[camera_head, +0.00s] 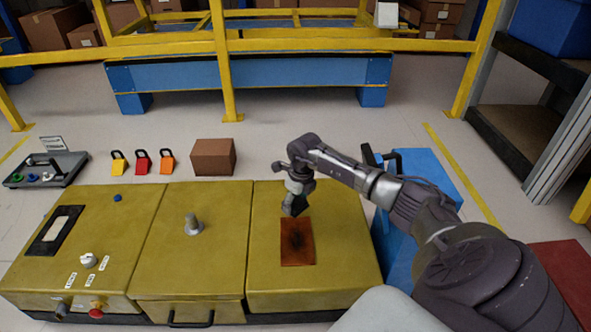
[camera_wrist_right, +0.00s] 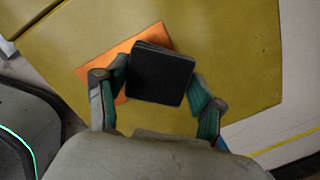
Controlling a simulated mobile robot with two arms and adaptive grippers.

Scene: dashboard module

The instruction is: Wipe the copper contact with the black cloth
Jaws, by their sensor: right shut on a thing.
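In the head view the cloth (camera_head: 295,207) is at the far edge of the copper contact. I cannot tell whether it touches the surface. My left gripper is not in view.
The yellow dashboard (camera_head: 200,270) carries a grey knob post (camera_head: 193,225), a rotary switch (camera_head: 88,260) and a red button (camera_head: 96,309). Behind it are three padlocks (camera_head: 142,162), a brown box (camera_head: 213,157) and a grey tray (camera_head: 45,169). A blue stand (camera_head: 398,245) is at right.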

